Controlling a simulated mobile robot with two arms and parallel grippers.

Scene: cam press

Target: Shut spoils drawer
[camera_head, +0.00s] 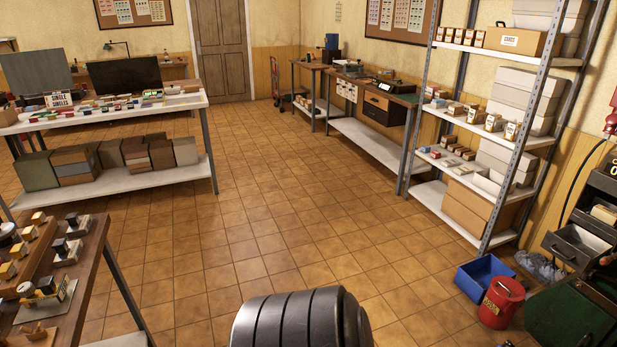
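A dark metal drawer (575,248) stands pulled out from a dark cabinet (603,190) at the right edge of the head view. A light item shows near it, and the cabinet is cut off by the picture's edge. I see no label marking it as the spoils drawer. Farther back, a workbench has an orange-brown drawer front (376,101) and a dark drawer front (374,114) below it. Whether these are fully shut is too small to tell. Neither of my grippers is in view.
A blue bin (485,277) and a red bucket (501,302) stand on the floor before the cabinet. A metal shelf unit (500,155) stands behind them. A stamp-covered table (85,262) is at left, a white table (190,101) farther back. The tiled floor between is clear.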

